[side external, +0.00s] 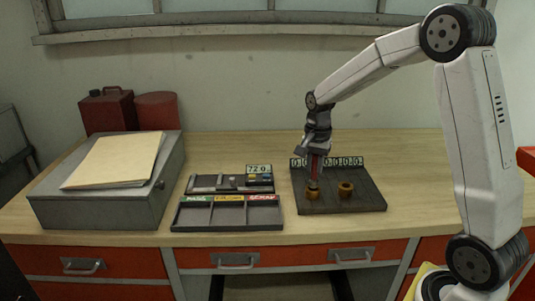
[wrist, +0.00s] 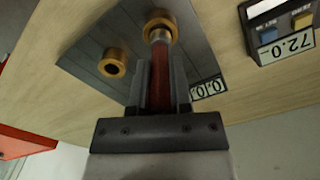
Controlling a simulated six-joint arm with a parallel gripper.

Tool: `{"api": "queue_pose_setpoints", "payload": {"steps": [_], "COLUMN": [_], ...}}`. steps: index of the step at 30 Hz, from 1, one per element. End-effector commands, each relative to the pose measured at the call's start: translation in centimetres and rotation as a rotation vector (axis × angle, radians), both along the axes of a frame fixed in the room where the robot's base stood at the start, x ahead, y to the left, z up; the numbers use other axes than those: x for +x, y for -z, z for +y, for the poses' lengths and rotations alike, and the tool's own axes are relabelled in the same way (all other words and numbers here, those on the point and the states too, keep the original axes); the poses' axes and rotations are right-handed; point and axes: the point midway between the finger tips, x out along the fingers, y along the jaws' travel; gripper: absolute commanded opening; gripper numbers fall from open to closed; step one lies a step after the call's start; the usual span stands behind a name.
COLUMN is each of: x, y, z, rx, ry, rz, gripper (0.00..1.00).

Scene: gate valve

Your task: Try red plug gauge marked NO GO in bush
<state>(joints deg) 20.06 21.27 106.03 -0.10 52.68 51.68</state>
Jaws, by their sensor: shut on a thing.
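My gripper (side external: 317,150) points down over the dark board (side external: 365,195) and is shut on the red plug gauge (side external: 315,170). In the wrist view the gauge's red handle (wrist: 160,85) lies between the two fingers (wrist: 159,72). Its steel end (wrist: 158,37) meets the brass bush (wrist: 162,18), which is the left bush (side external: 313,191) in the side view. The end overlaps the bush's opening; how deep it sits I cannot tell. A second brass bush (side external: 346,189) stands free to the right. The NO GO marking cannot be read.
A three-compartment tray (side external: 226,214) with green, yellow and red labels stands left of the board. A grey box (side external: 110,185) with a folder (side external: 115,160) stands further left. A number strip edges the board's back.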

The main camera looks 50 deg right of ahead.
Motion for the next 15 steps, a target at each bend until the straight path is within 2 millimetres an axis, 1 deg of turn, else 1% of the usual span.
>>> {"api": "queue_pose_setpoints", "payload": {"steps": [6,15], "x": [0.03,0.03], "y": [-0.53,-0.76], "z": [-0.01,-0.01], "rx": [-0.001,0.0], "ry": [0.0,0.0], "rz": [-0.003,-0.002], "gripper": [0.0,0.0]}}
